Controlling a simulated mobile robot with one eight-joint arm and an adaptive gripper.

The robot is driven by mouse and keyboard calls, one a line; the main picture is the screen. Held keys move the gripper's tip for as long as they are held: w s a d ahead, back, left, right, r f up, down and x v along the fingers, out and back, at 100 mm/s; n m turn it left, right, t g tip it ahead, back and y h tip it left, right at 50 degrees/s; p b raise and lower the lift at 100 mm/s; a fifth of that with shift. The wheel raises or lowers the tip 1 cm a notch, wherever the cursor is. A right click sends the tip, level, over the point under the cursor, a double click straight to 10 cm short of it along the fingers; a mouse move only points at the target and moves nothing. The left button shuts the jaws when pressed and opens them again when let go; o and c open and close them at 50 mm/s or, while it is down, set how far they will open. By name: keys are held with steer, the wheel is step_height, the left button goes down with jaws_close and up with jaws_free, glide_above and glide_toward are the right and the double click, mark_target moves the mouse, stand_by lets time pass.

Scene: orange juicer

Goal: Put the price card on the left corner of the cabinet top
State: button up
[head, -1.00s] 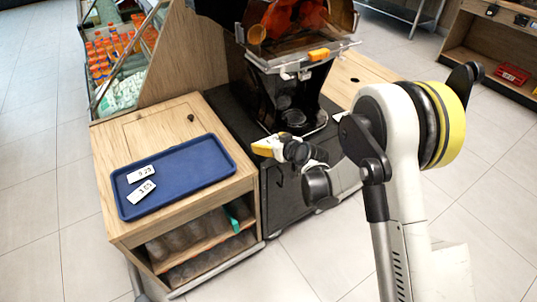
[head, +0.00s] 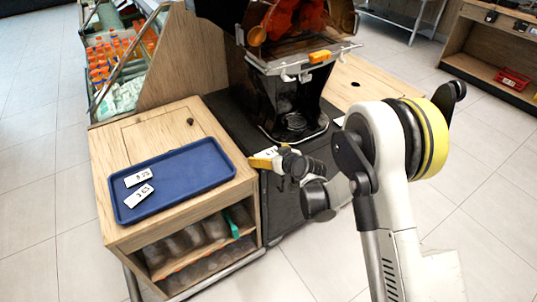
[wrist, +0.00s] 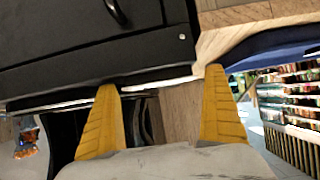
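My gripper (head: 265,156) has yellow fingers and is at the front edge of the black cabinet (head: 285,200), beside the wooden cabinet's right side. Whether the card touches the cabinet is unclear. Two other price cards, one upper (head: 138,177) and one lower (head: 139,195), lie on the blue tray (head: 190,180).
The wooden cabinet top (head: 112,155) holds the tray and has bare wood behind it. The orange juicer (head: 295,75) stands on the black cabinet behind my gripper. A bottle display (head: 115,60) is at the back left. Open floor lies in front.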

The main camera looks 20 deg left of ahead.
steer(key=shift+r, duration=0.1)
steer(key=shift+s+d+r, duration=0.15)
steer(key=shift+d+r, duration=0.05)
steer(key=shift+r, duration=0.05)
steer(key=p+v, duration=0.2)
steer(key=v, duration=0.9)
steer(key=shift+p, duration=0.4)
steer(key=shift+s+d+r, duration=0.1)
steer(key=shift+d, duration=0.1)
steer(key=s+d+r+m+h, duration=0.2)
steer(key=s+d+r, duration=0.1)
steer(key=d+r, duration=0.5)
steer(key=s+d+r+m+h, duration=0.2)
steer(key=s+d+r, duration=0.1)
steer(key=d+r, duration=0.55)
steer(key=s+d+r+m+h, duration=0.1)
steer(key=s+d+m+h, duration=0.1)
steer(key=s+d, duration=0.6)
steer(key=s+d+r+m+g+h, duration=0.1)
steer(key=s+d+m+h, duration=0.2)
steer(key=s+d, duration=0.5)
steer(key=shift+s+d+r+m, duration=0.25)
steer(key=shift+s+r+m, duration=0.1)
steer(key=shift+s, duration=0.5)
